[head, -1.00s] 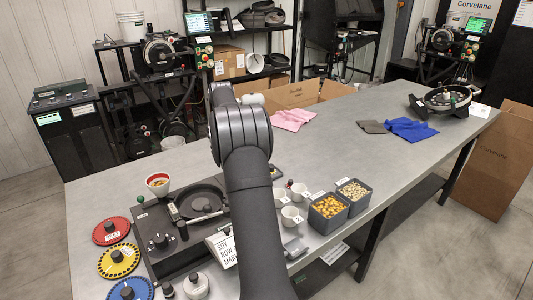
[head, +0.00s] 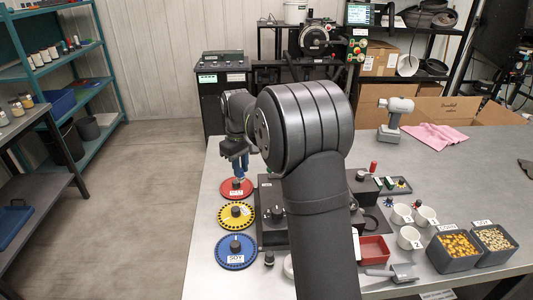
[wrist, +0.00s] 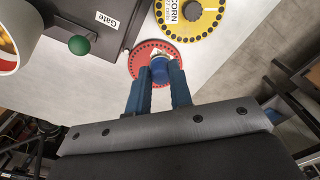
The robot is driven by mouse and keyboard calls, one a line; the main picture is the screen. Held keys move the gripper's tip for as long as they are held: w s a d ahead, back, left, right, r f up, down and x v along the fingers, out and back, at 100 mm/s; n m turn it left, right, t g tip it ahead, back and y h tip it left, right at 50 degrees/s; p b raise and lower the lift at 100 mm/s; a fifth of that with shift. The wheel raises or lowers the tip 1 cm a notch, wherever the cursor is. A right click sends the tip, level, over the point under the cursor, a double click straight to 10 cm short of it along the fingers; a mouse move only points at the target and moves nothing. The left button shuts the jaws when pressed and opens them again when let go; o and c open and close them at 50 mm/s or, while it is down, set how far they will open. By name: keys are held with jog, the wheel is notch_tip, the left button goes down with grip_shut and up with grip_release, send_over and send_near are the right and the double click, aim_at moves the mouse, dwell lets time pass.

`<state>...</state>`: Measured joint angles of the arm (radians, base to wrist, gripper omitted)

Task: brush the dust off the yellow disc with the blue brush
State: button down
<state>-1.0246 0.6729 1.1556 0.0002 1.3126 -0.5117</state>
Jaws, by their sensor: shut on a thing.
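The yellow disc (head: 236,216), with a black knob and holes round its rim, lies flat on the table between the red and blue discs. It also shows in the wrist view (wrist: 207,24), labelled CORN. I cannot make out dust on it. My gripper (head: 239,170) points down over the red disc, behind the yellow one. In the wrist view my gripper (wrist: 160,78) has its blue fingers shut on a small blue thing with a pale end, apparently the blue brush (wrist: 159,70). Its lower end is hard to see, and I cannot tell whether it touches the red disc.
The red disc (head: 231,190) and blue disc (head: 235,252) lie in line with the yellow one. The dark seed meter base (head: 272,232) stands close to their right. White cups (head: 409,238), a red tray (head: 374,250) and seed bins (head: 453,254) are farther right.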

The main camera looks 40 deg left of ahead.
jog(key=shift+s+d+f, duration=0.1)
jog(key=shift+s+f, duration=0.25)
jog(key=shift+f, duration=1)
jog(key=shift+s+a+f, duration=0.1)
jog(key=shift+s+f, duration=0.25)
jog(key=shift+f, duration=0.95)
jog(key=shift+s+d+f, duration=0.1)
jog(key=shift+s+f, duration=0.25)
jog(key=shift+f, duration=1)
jog(key=shift+s+a+f, duration=0.15)
jog(key=shift+s+a, duration=0.15)
jog(key=shift+s, duration=0.5)
jog(key=shift+s+a, duration=0.25)
jog(key=shift+s, duration=0.65)
jog(key=shift+s+a, duration=0.2)
jog(key=shift+s, duration=0.65)
jog(key=shift+w+d, duration=0.25)
jog(key=shift+w, duration=0.65)
jog(key=shift+w+d, duration=0.25)
jog(key=shift+w, duration=0.65)
jog(key=shift+w+d, duration=0.25)
jog(key=shift+w, duration=0.65)
notch_tip(320, 180, up, 8)
jog(key=shift+s, duration=0.15)
